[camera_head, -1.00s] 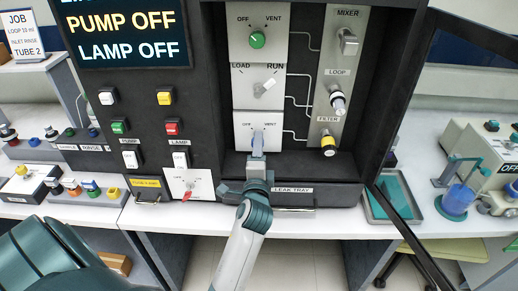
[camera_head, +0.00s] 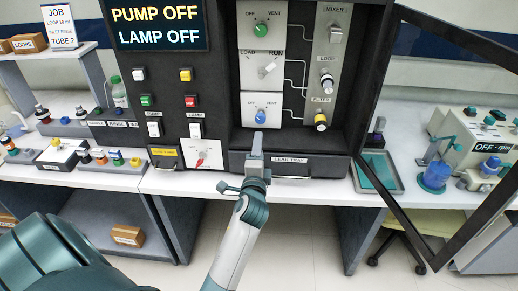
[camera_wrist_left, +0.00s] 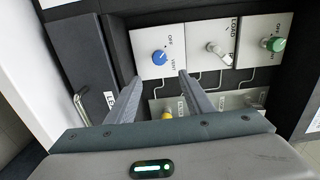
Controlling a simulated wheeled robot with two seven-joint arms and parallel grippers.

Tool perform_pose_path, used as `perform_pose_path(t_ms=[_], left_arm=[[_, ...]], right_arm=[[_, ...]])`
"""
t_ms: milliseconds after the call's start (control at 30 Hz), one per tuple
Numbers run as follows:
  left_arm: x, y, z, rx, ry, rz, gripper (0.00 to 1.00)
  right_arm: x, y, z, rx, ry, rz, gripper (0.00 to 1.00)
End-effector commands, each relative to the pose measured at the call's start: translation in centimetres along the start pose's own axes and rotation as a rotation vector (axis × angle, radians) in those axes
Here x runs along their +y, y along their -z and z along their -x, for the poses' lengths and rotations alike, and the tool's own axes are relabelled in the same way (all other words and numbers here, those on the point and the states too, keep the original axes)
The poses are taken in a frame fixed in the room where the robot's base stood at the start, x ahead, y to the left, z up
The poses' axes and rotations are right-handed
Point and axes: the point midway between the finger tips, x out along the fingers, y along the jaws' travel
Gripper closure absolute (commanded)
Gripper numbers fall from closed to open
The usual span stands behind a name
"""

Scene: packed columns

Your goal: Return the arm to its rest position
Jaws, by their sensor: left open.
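My left arm (camera_head: 236,243) reaches up from the bottom middle of the head view. Its left gripper (camera_head: 257,146) is in front of the cabinet, just below the blue OFF/VENT knob (camera_head: 260,117) and above the leak tray label. In the left wrist view the gripper (camera_wrist_left: 160,88) has its two fingers spread apart with nothing between them. The blue knob (camera_wrist_left: 159,58) shows beyond the fingertips, apart from them. My right gripper is not in view.
The black cabinet holds a green knob (camera_head: 261,30), a LOAD/RUN lever (camera_head: 267,68) and a yellow filter part (camera_head: 320,122). A dark door frame (camera_head: 400,215) stands open at right. A teal tray (camera_head: 379,170) lies on the bench behind it.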

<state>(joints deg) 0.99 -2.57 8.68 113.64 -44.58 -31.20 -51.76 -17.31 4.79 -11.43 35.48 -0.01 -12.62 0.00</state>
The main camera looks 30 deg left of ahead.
Motion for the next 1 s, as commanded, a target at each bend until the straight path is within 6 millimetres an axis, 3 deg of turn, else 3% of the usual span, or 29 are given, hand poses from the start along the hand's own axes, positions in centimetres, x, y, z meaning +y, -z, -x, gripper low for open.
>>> perform_pose_path(t_ms=[433, 767, 867, 1000], left_arm=[[0.0, -0.1, -0.1, 0.001, 0.001, 0.000, 0.53], [0.3, 0.1, -0.1, 0.004, -0.005, 0.002, 0.53], [1.6, 0.5, -0.1, 0.016, -0.026, 0.011, 0.53], [5.8, 1.6, 0.1, 0.050, -0.092, 0.044, 0.53]], right_arm=[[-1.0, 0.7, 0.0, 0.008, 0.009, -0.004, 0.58], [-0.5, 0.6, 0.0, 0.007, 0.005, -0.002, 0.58], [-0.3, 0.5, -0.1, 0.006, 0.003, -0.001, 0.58], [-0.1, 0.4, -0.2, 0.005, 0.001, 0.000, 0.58]])
